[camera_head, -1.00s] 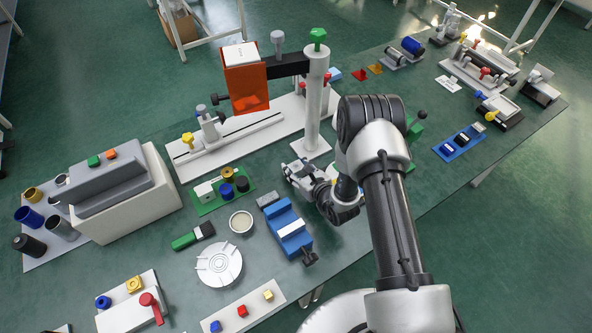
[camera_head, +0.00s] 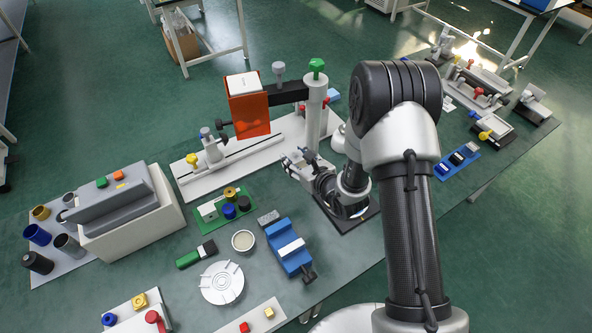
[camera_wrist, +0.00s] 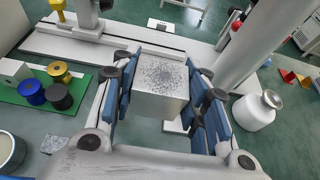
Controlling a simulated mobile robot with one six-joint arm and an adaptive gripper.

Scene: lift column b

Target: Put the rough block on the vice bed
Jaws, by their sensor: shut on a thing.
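A pale grey block with a dark speckled top (camera_wrist: 160,75) is held between the blue-padded fingers of my gripper (camera_wrist: 163,88) in the wrist view. I take it for the rough block. In the head view my gripper (camera_head: 298,162) is beside the base of the post with the green knob, and the block is hard to make out there. A blue vice (camera_head: 288,248) with a pale bar across it lies to the front of my gripper. A small grey speckled piece (camera_head: 268,218) is at its back left end and shows in the wrist view (camera_wrist: 54,145).
The white post (camera_head: 314,110) stands close to my gripper. A green tray (camera_head: 222,207) with several cylinders, a round dish (camera_head: 243,241) and a white disc (camera_head: 222,283) are to the left. A dark plate (camera_head: 350,218) lies under my wrist.

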